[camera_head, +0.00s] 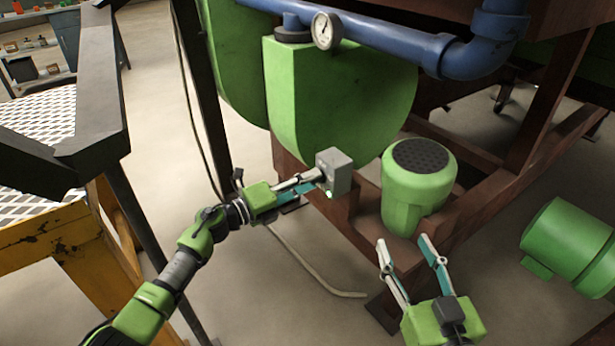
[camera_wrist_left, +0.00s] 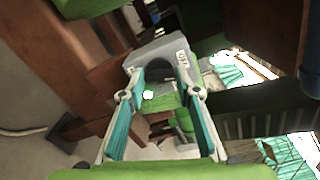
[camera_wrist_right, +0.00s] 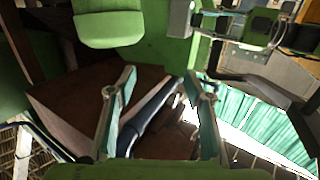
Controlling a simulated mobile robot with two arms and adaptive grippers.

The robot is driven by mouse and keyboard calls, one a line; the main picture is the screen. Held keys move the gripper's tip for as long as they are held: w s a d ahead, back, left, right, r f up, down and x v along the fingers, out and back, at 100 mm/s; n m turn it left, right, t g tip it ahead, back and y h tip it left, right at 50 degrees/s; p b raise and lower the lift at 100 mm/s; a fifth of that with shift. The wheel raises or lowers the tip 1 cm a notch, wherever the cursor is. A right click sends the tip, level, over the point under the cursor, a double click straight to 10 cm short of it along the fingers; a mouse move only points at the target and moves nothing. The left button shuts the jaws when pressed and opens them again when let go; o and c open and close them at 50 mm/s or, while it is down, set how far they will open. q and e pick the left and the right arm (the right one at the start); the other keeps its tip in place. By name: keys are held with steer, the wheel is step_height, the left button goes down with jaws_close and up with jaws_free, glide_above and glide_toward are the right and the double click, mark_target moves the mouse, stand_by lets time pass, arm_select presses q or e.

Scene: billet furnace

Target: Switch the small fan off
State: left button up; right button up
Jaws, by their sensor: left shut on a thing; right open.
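A small grey switch box (camera_head: 337,172) with a lit green spot stands in front of the large green housing. It also shows in the left wrist view (camera_wrist_left: 160,48), with a small white label and the glowing green spot between my fingers. My left gripper (camera_head: 322,184) is shut on the box; the exact contact is partly hidden. A green motor-like unit (camera_head: 408,190) with a dark perforated round top, perhaps the small fan, stands upright right of the box. My right gripper (camera_head: 401,240) is open and empty in front of this unit. It also shows in the right wrist view (camera_wrist_right: 160,75).
A blue pipe (camera_head: 390,40) with a round gauge (camera_head: 326,31) crosses above the large green housing (camera_head: 330,100). A brown steel frame (camera_head: 480,195) stands behind and beside the unit. A green cylinder (camera_head: 570,243) lies at right. A yellow-framed mesh table (camera_head: 60,240) stands at left.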

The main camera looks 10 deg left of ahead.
arm_select(q)
steer(key=shift+n+p, duration=1.75)
steer(key=shift+n, duration=0.45)
arm_select(e)
steer(key=s+d+f+g+h, duration=0.1)
steer(key=s+d+f+g, duration=0.1)
steer(key=s+f+g, duration=0.3)
steer(key=s+d+f+g+h, duration=0.2)
steer(key=s+f+g, duration=0.3)
steer(key=f, duration=0.6)
steer(key=shift+s+d+f+m, duration=0.3)
steer(key=shift+s+d, duration=0.4)
steer(key=shift+s, duration=0.3)
arm_select(q)
steer(key=o, duration=1.1)
arm_select(e)
steer(key=shift+g, duration=0.3)
arm_select(q)
steer(key=shift+a, duration=0.15)
steer(key=v, duration=1.1)
steer(key=shift+s+a, duration=0.3)
